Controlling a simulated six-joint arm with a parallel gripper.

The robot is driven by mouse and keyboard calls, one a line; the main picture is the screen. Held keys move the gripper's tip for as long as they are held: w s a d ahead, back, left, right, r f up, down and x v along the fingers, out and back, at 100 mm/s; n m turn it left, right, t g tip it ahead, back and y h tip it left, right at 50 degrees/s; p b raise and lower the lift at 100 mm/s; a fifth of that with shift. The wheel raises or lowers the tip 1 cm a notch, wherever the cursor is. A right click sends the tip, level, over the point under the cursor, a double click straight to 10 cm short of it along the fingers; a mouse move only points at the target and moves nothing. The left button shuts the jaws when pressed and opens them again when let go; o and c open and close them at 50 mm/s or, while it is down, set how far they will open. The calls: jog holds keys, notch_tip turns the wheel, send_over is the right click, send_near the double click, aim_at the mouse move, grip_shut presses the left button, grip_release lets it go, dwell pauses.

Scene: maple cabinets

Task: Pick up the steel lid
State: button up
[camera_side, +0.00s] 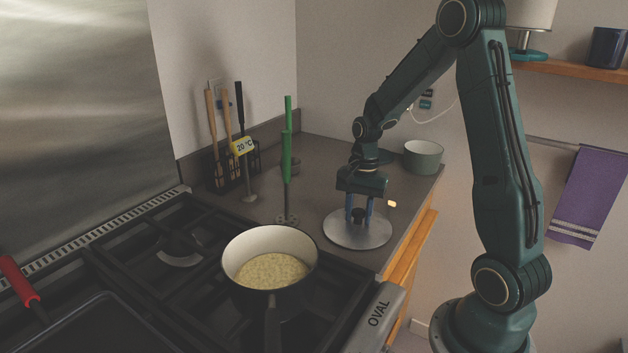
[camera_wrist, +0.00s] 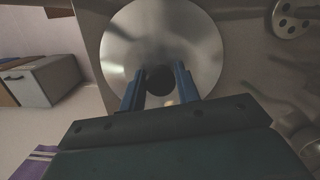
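The steel lid (camera_side: 345,236) lies flat on the dark counter to the right of the stove. It is a round metal disc with a dark knob (camera_wrist: 160,80) at its middle. My gripper (camera_side: 359,216) points down over the lid, its two blue fingers on either side of the knob. In the wrist view the fingers (camera_wrist: 160,88) are apart, with the knob between their tips. Some gap seems to show beside the knob, and I cannot tell whether either finger touches it. The lid (camera_wrist: 162,30) rests on the counter.
A pot (camera_side: 270,241) with pale yellow contents stands on the stove just left of the lid. A green-handled utensil (camera_side: 286,165) stands upright behind. A grey-green bowl (camera_side: 423,155) sits at the counter's back right. A utensil rack (camera_side: 229,160) stands against the wall.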

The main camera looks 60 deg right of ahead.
aim_at(358, 211)
grip_shut()
jog(key=shift+r, duration=0.15)
notch_tip(358, 211, up, 20)
dwell(0.6)
jog(key=shift+a, duration=0.1)
dwell(0.5)
